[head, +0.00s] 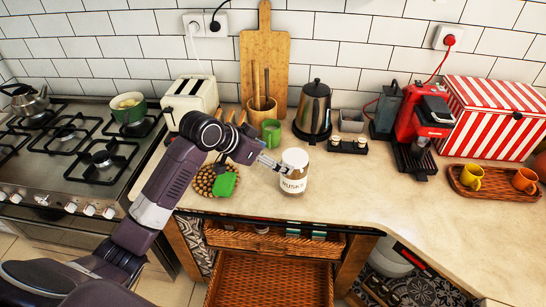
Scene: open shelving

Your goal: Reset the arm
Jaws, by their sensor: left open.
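My left arm reaches in from the left over the stove's edge and across the counter. My left gripper (276,164) is open, with its fingers close to the left side of a labelled glass jar (294,180) with a pale lid. The jar stands upright on the counter. I cannot tell whether the fingers touch it. My right gripper is not in view.
A round woven mat (204,185) with a green item (225,184) lies left of the jar. A kettle (315,107), red coffee machine (424,115) and striped box (492,118) stand behind. Woven drawers (270,277) sit open below. The counter right of the jar is clear.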

